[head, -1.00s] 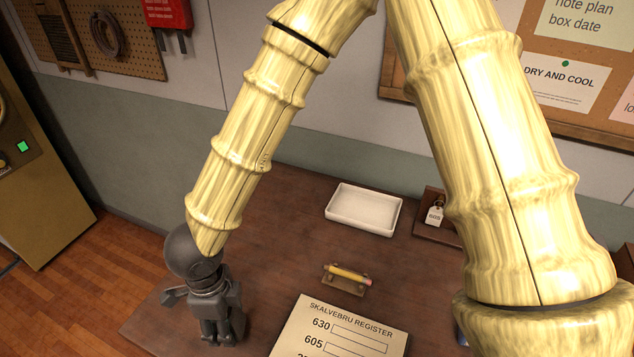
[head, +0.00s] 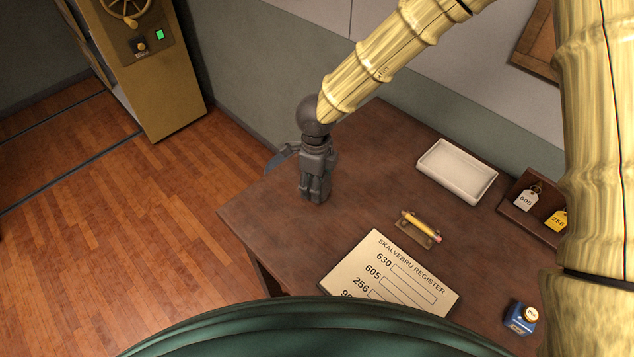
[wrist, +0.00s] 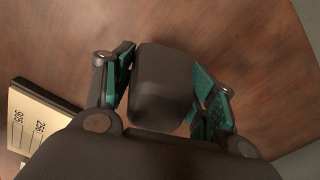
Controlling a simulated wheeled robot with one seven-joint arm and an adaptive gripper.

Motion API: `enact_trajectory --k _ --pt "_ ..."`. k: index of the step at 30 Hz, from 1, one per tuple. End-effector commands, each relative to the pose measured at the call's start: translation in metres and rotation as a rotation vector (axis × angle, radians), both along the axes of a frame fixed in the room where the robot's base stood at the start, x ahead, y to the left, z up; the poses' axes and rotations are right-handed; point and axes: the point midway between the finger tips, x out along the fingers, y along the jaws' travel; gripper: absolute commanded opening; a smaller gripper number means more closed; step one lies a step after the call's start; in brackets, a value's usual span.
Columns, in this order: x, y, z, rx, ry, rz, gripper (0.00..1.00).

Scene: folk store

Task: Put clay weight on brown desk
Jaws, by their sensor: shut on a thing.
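The clay weight (wrist: 162,85) is a dark grey-brown block with rounded edges, seen between my fingers in the wrist view. My gripper (wrist: 165,95) is shut on it, with a teal-padded finger on each side. In the head view my gripper (head: 316,192) points down over the left back part of the brown desk (head: 370,160). There I cannot tell the weight apart from the grey gripper. The desk top also fills much of the wrist view (wrist: 235,30). Whether the weight touches the desk or hangs just above it is unclear.
A white tray (head: 457,170), a pencil on a holder (head: 420,228), a register sheet (head: 390,275), a blue ink bottle (head: 521,318) and a key-tag holder (head: 530,215) stand to the right. The desk around my gripper is bare. A brass-coloured cabinet (head: 165,90) stands at left.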

Motion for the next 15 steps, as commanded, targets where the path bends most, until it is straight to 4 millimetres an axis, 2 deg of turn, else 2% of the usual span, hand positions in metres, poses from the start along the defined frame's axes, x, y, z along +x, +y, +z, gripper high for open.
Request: enact_trajectory --k 3,8,15 --pt "0.009 -0.002 0.0 0.0 -0.001 0.001 0.23" --pt "0.01 -0.002 -0.005 -0.001 0.0 0.002 0.23" --pt "0.009 -0.001 -0.029 -0.002 0.001 0.001 0.23"
